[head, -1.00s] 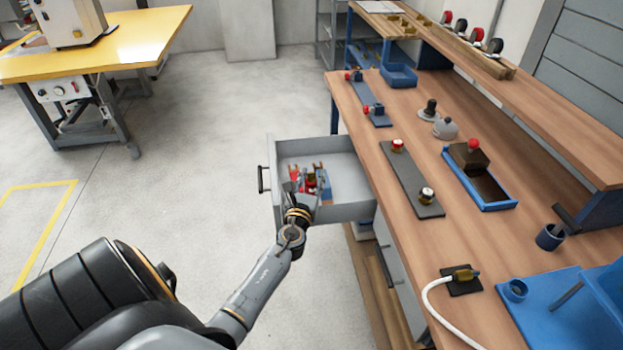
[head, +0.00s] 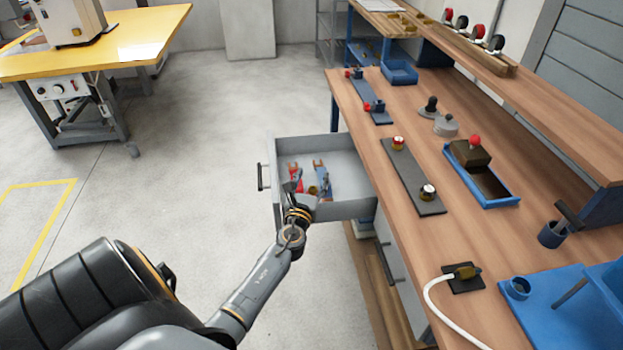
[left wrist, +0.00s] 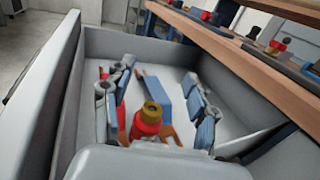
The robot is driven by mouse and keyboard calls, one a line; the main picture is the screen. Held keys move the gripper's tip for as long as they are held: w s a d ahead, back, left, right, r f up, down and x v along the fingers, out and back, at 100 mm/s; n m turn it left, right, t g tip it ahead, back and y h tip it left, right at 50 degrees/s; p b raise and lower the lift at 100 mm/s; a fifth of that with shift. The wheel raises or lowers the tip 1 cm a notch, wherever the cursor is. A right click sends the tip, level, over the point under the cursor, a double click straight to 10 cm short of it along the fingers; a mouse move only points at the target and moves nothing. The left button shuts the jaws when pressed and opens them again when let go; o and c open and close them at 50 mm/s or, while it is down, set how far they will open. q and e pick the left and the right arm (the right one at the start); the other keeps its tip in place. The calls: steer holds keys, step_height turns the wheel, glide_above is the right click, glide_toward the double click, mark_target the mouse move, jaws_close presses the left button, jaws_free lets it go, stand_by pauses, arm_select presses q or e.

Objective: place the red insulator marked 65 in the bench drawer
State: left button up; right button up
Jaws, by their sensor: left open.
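A red insulator with a brass top (left wrist: 148,120) shows in the left wrist view, low in the grey drawer and between my left gripper's fingers. No marking can be read on it, and my gripper hides it in the head view. The open bench drawer (head: 345,210) sticks out left from the bench. My left gripper (head: 306,186) reaches into it from the near side. In the left wrist view the gripper (left wrist: 158,75) has its fingers spread wide, apart from the insulator. My right gripper is not in view.
The bench (head: 375,155) carries a dark mat (head: 412,178) with two insulators and a blue tray (head: 490,200). The drawer's right part is clear.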

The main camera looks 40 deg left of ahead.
arm_select(q)
steer(key=r+v, duration=0.1)
steer(key=v, duration=1.1)
